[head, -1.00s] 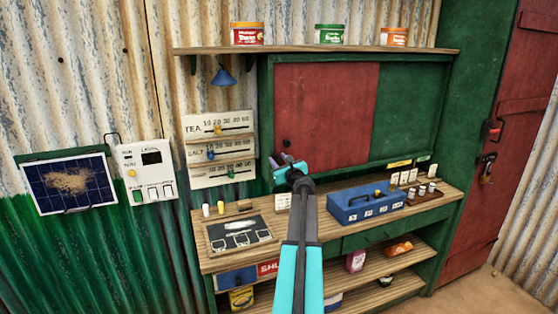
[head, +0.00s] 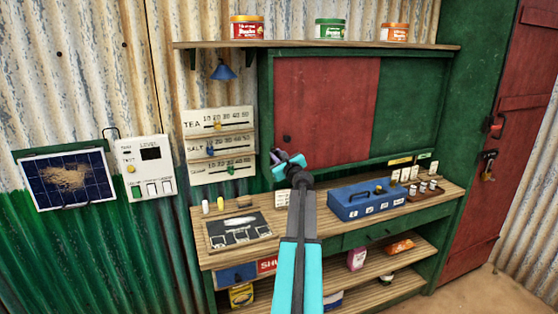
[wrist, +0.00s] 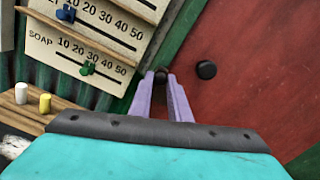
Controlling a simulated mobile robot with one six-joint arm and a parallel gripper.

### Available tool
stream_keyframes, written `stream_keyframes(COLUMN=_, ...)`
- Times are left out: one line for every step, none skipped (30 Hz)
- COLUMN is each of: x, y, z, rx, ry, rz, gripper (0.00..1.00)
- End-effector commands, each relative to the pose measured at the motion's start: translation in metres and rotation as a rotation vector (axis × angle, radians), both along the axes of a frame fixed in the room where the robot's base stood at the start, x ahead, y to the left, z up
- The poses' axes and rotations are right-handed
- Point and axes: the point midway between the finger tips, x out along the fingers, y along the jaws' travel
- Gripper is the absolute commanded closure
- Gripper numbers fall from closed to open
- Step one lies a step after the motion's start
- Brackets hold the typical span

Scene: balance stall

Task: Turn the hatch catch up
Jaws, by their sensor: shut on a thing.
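The red hatch panel (head: 325,110) sits in a green frame, with a round dark knob (head: 286,139) near its lower left edge. The knob also shows in the wrist view (wrist: 206,69), apart from and to the right of my fingers. My gripper (head: 275,154) is at the frame's left edge, just below and left of the knob. In the wrist view its lilac fingers close on a small dark piece, the hatch catch (wrist: 161,77). Only a bit of the catch shows between the fingertips, so I cannot tell which way it points.
Slider boards (head: 221,146) hang close to the left of my gripper. Below is a wooden counter (head: 275,230) with a blue box (head: 365,199) and a dark board (head: 238,229). A shelf with tins (head: 247,27) is above. The wall in front of the hatch is clear.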

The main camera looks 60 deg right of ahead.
Motion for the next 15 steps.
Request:
stream_keyframes(x=0.0007, y=0.0009, z=-0.0027, rx=-0.020, ry=0.013, rz=-0.001, gripper=1.00)
stream_keyframes(x=0.0010, y=0.0014, z=-0.0026, rx=-0.031, ry=0.022, rz=-0.001, gripper=1.00)
stream_keyframes(x=0.0015, y=0.0020, z=-0.0023, rx=-0.045, ry=0.032, rz=-0.001, gripper=1.00)
stream_keyframes(x=0.0017, y=0.0023, z=-0.0020, rx=-0.055, ry=0.039, rz=-0.001, gripper=1.00)
stream_keyframes(x=0.0020, y=0.0026, z=-0.0019, rx=-0.063, ry=0.045, rz=-0.001, gripper=1.00)
stream_keyframes(x=0.0023, y=0.0029, z=-0.0015, rx=-0.071, ry=0.052, rz=-0.001, gripper=1.00)
stream_keyframes(x=0.0025, y=0.0032, z=-0.0011, rx=-0.076, ry=0.055, rz=-0.001, gripper=1.00)
stream_keyframes(x=0.0026, y=0.0033, z=-0.0007, rx=-0.080, ry=0.058, rz=-0.001, gripper=1.00)
stream_keyframes(x=0.0027, y=0.0035, z=-0.0003, rx=-0.084, ry=0.061, rz=-0.001, gripper=1.00)
stream_keyframes(x=0.0027, y=0.0035, z=0.0002, rx=-0.086, ry=0.063, rz=-0.001, gripper=1.00)
stream_keyframes(x=0.0028, y=0.0036, z=0.0003, rx=-0.086, ry=0.063, rz=-0.001, gripper=1.00)
stream_keyframes(x=0.0027, y=0.0035, z=0.0006, rx=-0.086, ry=0.063, rz=-0.001, gripper=1.00)
stream_keyframes(x=0.0027, y=0.0035, z=0.0006, rx=-0.086, ry=0.063, rz=-0.001, gripper=1.00)
stream_keyframes(x=0.0027, y=0.0035, z=0.0007, rx=-0.086, ry=0.063, rz=-0.001, gripper=1.00)
stream_keyframes(x=0.0027, y=0.0035, z=0.0006, rx=-0.086, ry=0.063, rz=-0.001, gripper=1.00)
